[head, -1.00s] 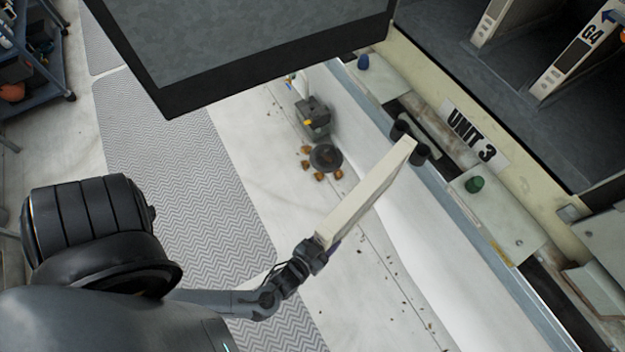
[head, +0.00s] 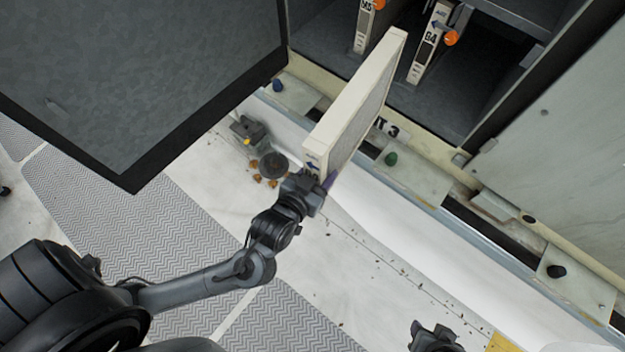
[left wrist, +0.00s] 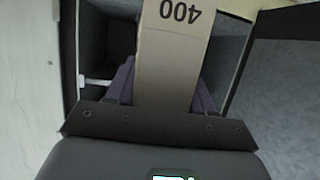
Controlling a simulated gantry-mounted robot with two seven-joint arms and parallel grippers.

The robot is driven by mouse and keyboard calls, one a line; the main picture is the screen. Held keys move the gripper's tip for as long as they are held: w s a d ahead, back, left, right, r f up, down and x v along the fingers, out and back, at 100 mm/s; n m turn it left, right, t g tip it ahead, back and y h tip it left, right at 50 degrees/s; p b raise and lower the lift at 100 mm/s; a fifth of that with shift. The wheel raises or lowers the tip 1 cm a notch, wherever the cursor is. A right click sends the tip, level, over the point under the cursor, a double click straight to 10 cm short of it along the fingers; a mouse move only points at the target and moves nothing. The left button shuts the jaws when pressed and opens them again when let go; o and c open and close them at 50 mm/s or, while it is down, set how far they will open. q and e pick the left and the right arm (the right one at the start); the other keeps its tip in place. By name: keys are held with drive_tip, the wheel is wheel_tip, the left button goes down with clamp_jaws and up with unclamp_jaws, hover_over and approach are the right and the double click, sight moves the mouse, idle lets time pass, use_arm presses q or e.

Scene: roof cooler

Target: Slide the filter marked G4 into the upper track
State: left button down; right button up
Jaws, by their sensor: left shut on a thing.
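My left gripper (head: 318,188) is shut on one end of a flat panel filter (head: 352,95) with a cream frame, held tilted in front of the open cabinet. A blue arrow shows on the filter's near end; its grade mark is not readable. In the left wrist view the filter frame (left wrist: 172,60) lies between the purple fingers, with "400" upside down on it.
A second pale strip (head: 364,28) stands left of the G4 strip. A large dark panel (head: 150,80) fills the upper left. An open pale door (head: 560,150) is at the right.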

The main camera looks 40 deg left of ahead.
use_arm(q)
drive_tip(key=w+r+m+h+p, duration=0.15)
drive_tip(key=r+p, duration=0.75)
drive_tip(key=r, duration=0.9)
drive_tip(key=w+r+p, duration=0.2)
drive_tip(key=r+p, duration=0.7)
drive_tip(key=r, duration=0.9)
drive_tip(key=w+r+b, duration=0.1)
drive_tip(key=w+b, duration=0.9)
drive_tip(key=w, duration=0.1)
drive_tip(key=shift+w+d+r, duration=0.15)
drive_tip(key=shift+w+d, duration=0.05)
drive_tip(key=shift+d, duration=0.1)
drive_tip(key=shift+s, duration=0.2)
